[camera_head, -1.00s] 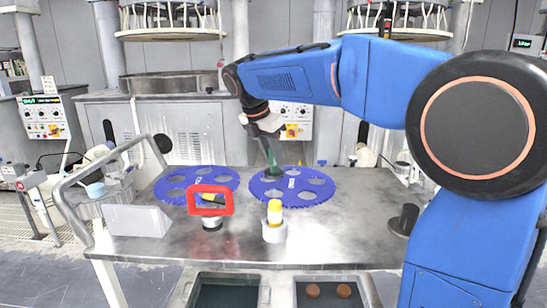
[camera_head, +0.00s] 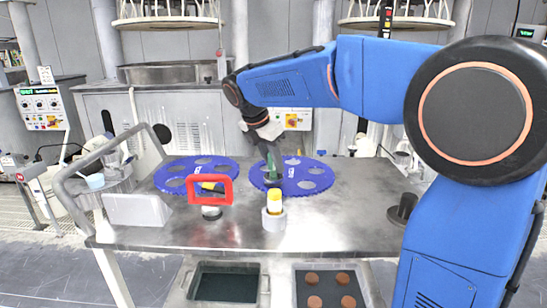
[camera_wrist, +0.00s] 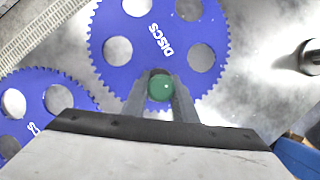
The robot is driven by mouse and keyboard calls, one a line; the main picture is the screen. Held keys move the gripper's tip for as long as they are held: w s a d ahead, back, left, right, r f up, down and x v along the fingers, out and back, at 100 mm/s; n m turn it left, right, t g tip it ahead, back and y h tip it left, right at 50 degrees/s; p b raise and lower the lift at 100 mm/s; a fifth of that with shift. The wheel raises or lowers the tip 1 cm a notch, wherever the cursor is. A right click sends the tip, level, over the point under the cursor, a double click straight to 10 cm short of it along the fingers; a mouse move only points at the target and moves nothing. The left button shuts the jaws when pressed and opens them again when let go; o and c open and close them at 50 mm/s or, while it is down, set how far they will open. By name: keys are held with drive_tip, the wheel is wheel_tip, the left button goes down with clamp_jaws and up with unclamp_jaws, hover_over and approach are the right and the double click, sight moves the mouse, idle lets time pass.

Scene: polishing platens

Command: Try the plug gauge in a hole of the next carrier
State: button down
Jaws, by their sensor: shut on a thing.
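My gripper (camera_head: 269,153) is shut on the green plug gauge (camera_head: 272,169), held upright over the right blue toothed carrier (camera_head: 325,180). In the wrist view, the gauge's round green end (camera_wrist: 161,88) sits between the fingers, where the near hole of that carrier (camera_wrist: 175,40) lies. The gauge covers this hole; I cannot tell how deep it is in it, if at all. The other holes of this carrier look empty. A second blue carrier (camera_head: 172,187) lies flat to the left; it also shows in the wrist view (camera_wrist: 75,92).
A red frame (camera_head: 210,190) on a stand and a yellow-topped item in a grey holder (camera_head: 274,219) stand in front of the carriers. A grey box (camera_head: 136,210) is at left, a dark post (camera_head: 404,208) at right. Brown discs (camera_head: 313,302) lie in a tray below.

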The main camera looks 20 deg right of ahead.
drive_tip(key=shift+f, duration=0.45)
idle(0.6)
drive_tip(key=c, duration=1.4)
unclamp_jaws()
drive_tip(key=shift+o, duration=0.2)
